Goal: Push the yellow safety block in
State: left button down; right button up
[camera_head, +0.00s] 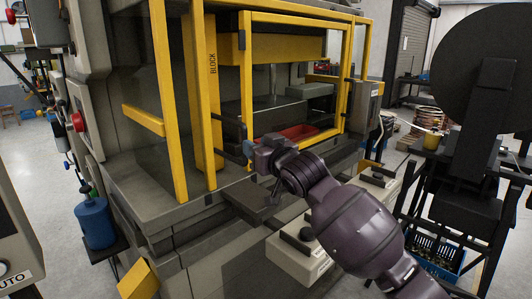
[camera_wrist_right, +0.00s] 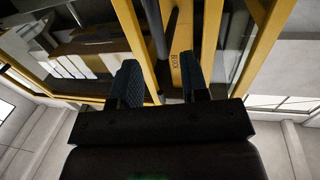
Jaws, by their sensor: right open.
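The yellow safety block (camera_head: 212,90) is a tall upright yellow bar marked BLOCK, standing in the front opening of the press between yellow frame posts. It also shows in the right wrist view (camera_wrist_right: 185,45), seen from below beyond my fingers. My right gripper (camera_head: 248,148) is at the press front, to the right of the block's lower part, by the yellow door frame (camera_head: 247,75). In the right wrist view its two dark padded fingers (camera_wrist_right: 162,84) stand apart with nothing between them. I cannot tell whether a finger touches the frame. My left gripper is not in view.
A red tray (camera_head: 299,132) lies inside the press behind the frame. A grey ledge (camera_head: 255,200) juts out below my right gripper. A blue canister (camera_head: 95,222) stands at left, and a black rack with a blue crate (camera_head: 440,264) at right.

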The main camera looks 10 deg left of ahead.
jog(key=shift+v, duration=1.75)
